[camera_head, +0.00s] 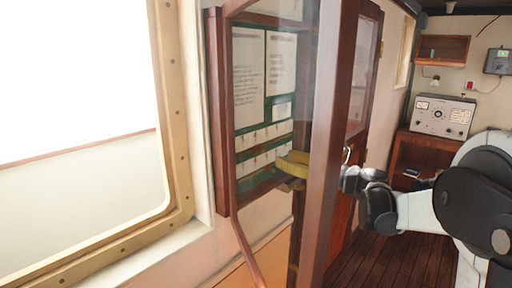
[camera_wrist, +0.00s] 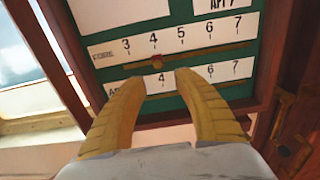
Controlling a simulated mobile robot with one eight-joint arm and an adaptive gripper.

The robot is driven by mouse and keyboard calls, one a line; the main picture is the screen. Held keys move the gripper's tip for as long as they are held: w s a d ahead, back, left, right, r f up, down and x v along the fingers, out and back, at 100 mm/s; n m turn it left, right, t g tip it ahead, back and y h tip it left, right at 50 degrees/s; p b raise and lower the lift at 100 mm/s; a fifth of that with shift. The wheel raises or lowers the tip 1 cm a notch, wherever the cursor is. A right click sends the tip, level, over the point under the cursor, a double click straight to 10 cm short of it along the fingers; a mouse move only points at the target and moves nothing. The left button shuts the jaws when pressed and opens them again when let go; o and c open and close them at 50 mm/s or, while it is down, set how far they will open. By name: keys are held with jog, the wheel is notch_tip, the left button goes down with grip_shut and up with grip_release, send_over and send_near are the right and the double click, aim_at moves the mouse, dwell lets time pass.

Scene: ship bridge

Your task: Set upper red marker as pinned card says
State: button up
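In the wrist view, a small orange-brown knob (camera_wrist: 157,63), apparently the upper marker, sits on the rail under the FORE scale (camera_wrist: 190,37), near the 4. The lower scale (camera_wrist: 222,72) is partly hidden by my fingers, and I see no marker on it. A pinned card (camera_wrist: 222,4) shows only its bottom line, which seems to read "AFT 7". The card also shows in the head view (camera_head: 282,108), too small to read. My gripper (camera_wrist: 157,77) is open, its yellow fingertips apart just below the knob. In the head view my gripper (camera_head: 287,165) is at the board's lower edge.
The green board (camera_head: 246,160) is in a wooden case with paper sheets (camera_head: 248,75) above. A glazed, wood-framed door (camera_head: 327,150) stands in front, partly hiding my gripper. A window (camera_head: 80,90) is at left. A radio set (camera_head: 441,117) stands at the back right.

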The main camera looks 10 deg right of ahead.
jog(key=b+x, duration=0.1)
jog(key=x, duration=0.8)
jog(key=shift+a, duration=0.3)
jog(key=shift+r, duration=0.1)
grip_shut()
jog(key=shift+w+d, duration=0.1)
